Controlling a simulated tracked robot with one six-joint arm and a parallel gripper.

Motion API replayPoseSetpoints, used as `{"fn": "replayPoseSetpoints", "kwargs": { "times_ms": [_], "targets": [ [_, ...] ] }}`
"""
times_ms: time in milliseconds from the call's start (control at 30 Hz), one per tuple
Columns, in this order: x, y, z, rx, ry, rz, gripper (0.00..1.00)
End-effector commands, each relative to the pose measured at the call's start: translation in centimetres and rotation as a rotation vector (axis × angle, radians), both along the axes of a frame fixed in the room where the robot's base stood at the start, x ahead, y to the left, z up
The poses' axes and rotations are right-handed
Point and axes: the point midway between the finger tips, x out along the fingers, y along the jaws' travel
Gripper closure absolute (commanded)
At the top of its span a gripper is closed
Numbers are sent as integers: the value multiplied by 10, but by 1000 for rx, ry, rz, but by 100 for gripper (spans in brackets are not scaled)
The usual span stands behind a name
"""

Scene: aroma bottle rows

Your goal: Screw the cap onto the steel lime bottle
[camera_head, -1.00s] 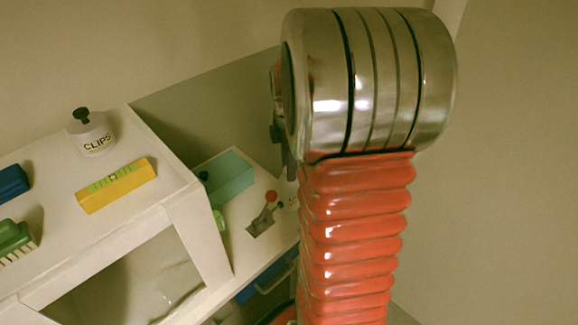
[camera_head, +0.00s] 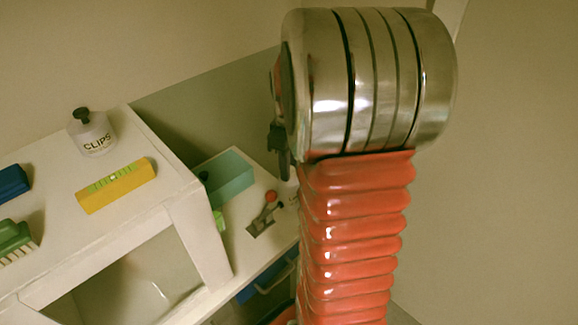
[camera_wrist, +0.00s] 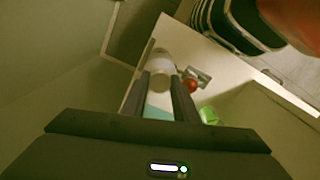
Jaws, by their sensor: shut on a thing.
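In the wrist view, my gripper (camera_wrist: 161,77) points toward a pale tabletop, its two dark fingers a little apart. It is shut on a pale, roundish thing (camera_wrist: 161,68) at the fingertips. I cannot tell for sure whether this is the cap, since it blends with a whitish container behind it. A bright green thing (camera_wrist: 208,115) lies right of the fingers. It also shows small beside the shelf leg in the head view (camera_head: 219,220). It is too hidden to identify as the lime bottle. In the head view my arm hides the fingertips.
A grey stand with a red ball (camera_wrist: 191,85) is just right of the fingertips. The raised white shelf carries a CLIPS jar (camera_head: 92,135), a yellow level (camera_head: 116,186), a green brush (camera_head: 14,241) and a blue block (camera_head: 12,182).

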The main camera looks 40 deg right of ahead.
Motion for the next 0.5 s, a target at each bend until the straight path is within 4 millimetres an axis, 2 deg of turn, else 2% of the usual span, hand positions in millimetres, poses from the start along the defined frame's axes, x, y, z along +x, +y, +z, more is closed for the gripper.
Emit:
{"fn": "replayPoseSetpoints", "kwargs": {
  "times_ms": [500],
  "targets": [
    [0, 0, 0, 0, 0, -409, 96]
  ]
}}
